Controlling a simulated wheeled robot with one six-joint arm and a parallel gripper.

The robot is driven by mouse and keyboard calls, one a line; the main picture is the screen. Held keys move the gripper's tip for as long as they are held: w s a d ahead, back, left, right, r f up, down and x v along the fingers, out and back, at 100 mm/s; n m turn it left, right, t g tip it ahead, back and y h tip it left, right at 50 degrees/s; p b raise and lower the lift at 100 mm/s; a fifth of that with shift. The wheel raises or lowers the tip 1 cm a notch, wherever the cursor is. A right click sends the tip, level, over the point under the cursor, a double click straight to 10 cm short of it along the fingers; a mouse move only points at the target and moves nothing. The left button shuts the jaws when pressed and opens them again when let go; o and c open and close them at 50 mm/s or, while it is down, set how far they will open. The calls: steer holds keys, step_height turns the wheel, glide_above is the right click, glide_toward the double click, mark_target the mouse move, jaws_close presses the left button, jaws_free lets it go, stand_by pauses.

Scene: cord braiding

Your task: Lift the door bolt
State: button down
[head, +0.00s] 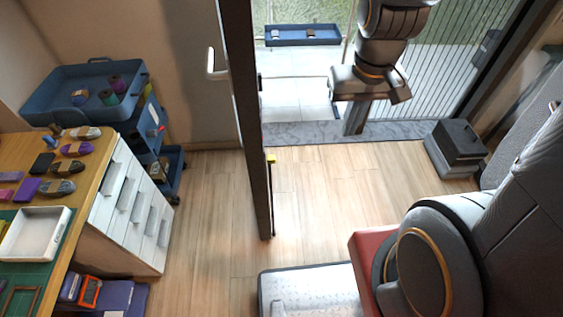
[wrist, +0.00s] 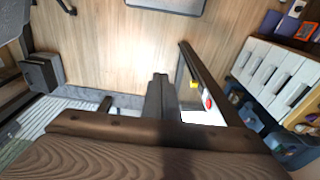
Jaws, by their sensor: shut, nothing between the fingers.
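The door (head: 255,130) stands edge-on with its dark frame in the middle of the head view. The door bolt shows as a small yellow knob (head: 271,158) above a thin dark rod low on the door's right face. The yellow knob also shows in the wrist view (wrist: 195,85), beside the dark door frame (wrist: 210,78). My gripper (head: 353,131) is shut and empty, pointing down in the doorway, to the right of the bolt and apart from it. Its closed fingers show in the wrist view (wrist: 158,80). Whether the bolt's lower end touches the floor is too small to tell.
A pale door handle (head: 212,68) sits higher on the door's left side. A dark box (head: 459,142) stands on the floor to the right. A blue cart (head: 75,75) and a workbench (head: 103,150) stand left. Wooden floor (head: 330,185) between bolt and box is clear.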

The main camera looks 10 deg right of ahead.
mark_target(271, 159)
steer(key=a+f+m+g+y+b, duration=0.35)
steer(key=f+b, duration=0.55)
steer(key=f, duration=0.3)
steer(key=a+f+m+g+y+b, duration=0.2)
steer(key=f+m+g+y+b, duration=0.25)
steer(key=f+b, duration=0.7)
steer(key=w+d+f+m+t+y+b, duration=0.2)
steer(key=w+f+m+t+y+b, duration=0.5)
steer(key=w+f+b, duration=0.8)
step_height(271, 159, down, 2)
steer(key=w+m+y, duration=0.1)
steer(key=m+y, duration=0.2)
steer(key=y, duration=0.2)
steer(key=shift+f+y+b, duration=0.2)
steer(key=shift+y+b, duration=0.1)
steer(key=shift+y, duration=0.1)
steer(key=shift+a, duration=0.1)
steer(key=a+r+b, duration=0.1)
steer(key=a+r, duration=0.5)
steer(key=a, duration=0.3)
steer(key=shift+a+r, duration=0.2)
